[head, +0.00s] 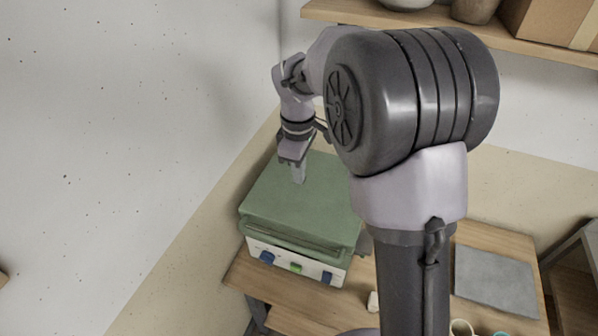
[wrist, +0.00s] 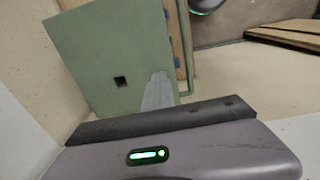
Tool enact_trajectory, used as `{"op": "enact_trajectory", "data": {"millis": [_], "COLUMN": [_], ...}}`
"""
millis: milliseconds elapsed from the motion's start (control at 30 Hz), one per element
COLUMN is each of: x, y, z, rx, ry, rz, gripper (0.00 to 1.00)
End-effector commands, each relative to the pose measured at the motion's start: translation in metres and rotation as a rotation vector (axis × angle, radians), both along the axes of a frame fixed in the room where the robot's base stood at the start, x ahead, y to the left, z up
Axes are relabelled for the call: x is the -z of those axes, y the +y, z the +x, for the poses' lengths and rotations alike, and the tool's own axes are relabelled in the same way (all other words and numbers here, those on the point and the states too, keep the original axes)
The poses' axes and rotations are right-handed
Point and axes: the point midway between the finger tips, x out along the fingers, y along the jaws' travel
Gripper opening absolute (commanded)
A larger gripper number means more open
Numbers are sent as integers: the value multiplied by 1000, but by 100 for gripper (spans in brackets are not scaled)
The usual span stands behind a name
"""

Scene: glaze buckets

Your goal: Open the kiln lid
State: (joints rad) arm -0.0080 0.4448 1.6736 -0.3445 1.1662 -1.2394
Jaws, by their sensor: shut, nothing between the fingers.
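The kiln (head: 300,215) is a green box with a white front panel, on a wooden bench against the wall corner. Its green lid (head: 315,200) lies flat and looks closed. A bar handle (head: 290,240) runs along its front edge. In the wrist view the lid (wrist: 110,45) fills the upper left, with a small dark square on top and the handle (wrist: 186,50) at its right edge. My gripper (head: 298,178) is shut and empty, pointing down over the rear half of the lid. Its fingers (wrist: 158,92) show pale in the wrist view; whether they touch the lid I cannot tell.
Walls stand close to the left and behind the kiln. A wooden shelf (head: 450,33) with pots and a box hangs at the upper right. A grey slab (head: 495,280) lies on the bench at right, with cups (head: 461,328) nearer. My arm hides the middle of the bench.

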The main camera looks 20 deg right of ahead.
Motion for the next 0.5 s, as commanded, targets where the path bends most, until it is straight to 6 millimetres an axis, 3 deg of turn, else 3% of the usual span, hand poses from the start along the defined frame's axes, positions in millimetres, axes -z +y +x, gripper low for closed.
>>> {"op": "enact_trajectory", "data": {"millis": [200, 400, 500], "x": [0, 0, 0], "y": [0, 0, 0], "z": [0, 0, 0], "rx": [0, 0, 0], "ry": [0, 0, 0], "rz": [0, 0, 0], "gripper": [0, 39, 40]}}
